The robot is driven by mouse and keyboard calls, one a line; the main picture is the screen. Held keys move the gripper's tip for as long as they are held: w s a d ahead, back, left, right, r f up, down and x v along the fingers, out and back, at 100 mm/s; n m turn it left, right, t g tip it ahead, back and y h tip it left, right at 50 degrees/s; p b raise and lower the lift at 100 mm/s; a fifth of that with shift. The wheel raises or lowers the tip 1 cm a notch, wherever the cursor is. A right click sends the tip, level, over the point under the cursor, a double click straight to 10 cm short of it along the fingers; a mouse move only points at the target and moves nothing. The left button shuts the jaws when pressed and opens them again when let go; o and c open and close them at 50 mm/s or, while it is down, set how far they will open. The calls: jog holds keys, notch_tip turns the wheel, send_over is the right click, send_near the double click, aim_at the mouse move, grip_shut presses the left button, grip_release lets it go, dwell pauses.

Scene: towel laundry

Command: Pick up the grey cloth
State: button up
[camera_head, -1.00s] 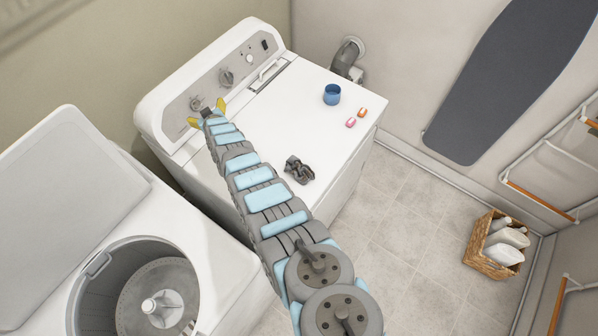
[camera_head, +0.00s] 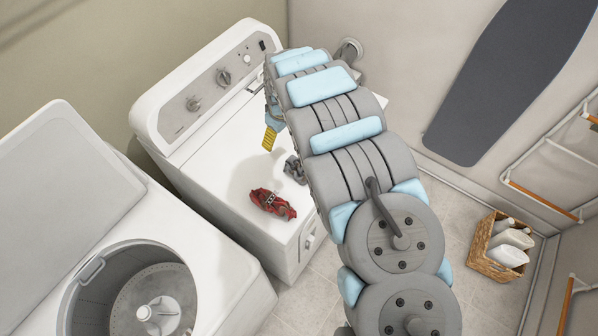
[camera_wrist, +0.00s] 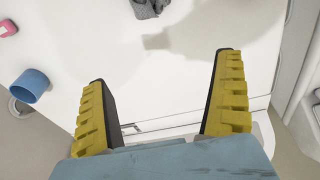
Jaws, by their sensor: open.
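The grey cloth (camera_head: 295,170) lies crumpled on top of the white dryer (camera_head: 225,170), partly hidden behind my arm in the head view. In the wrist view the grey cloth (camera_wrist: 150,7) shows at the top edge, cut off by the frame, beyond my fingertips. My gripper (camera_wrist: 163,72) is open with its yellow fingers spread wide and nothing between them. In the head view only a yellow finger of my gripper (camera_head: 270,138) shows, above the dryer top and left of the grey cloth.
A crumpled red cloth (camera_head: 272,204) lies near the dryer's front edge. A blue cup (camera_wrist: 31,86) and a pink item (camera_wrist: 8,28) are at the wrist view's left. An open washer (camera_head: 130,240) stands at left; a wicker basket (camera_head: 497,245) sits on the floor.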

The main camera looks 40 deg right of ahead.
jog(key=r+g, duration=0.2)
send_over(298, 167)
jog(key=f+b, duration=0.1)
jog(key=f, duration=0.2)
jog(key=f+b, duration=0.2)
jog(key=f, duration=0.1)
jog(key=shift+s+a+f, duration=0.1)
jog(key=shift+s+f, duration=0.1)
jog(key=shift+f, duration=0.1)
jog(key=shift+a+f, duration=0.1)
jog(key=shift+f, duration=2.15)
jog(key=shift+w+d+f+p, duration=0.1)
jog(key=shift+d+f+p, duration=0.05)
jog(key=shift+f, duration=1)
jog(key=shift+w+d+f+p, duration=0.1)
jog(key=shift+f+p, duration=0.05)
jog(key=shift+f, duration=1)
jog(key=shift+s+f, duration=0.15)
jog(key=shift+f, duration=0.85)
jog(key=c, duration=1.3)
jog(key=shift+o, duration=0.2)
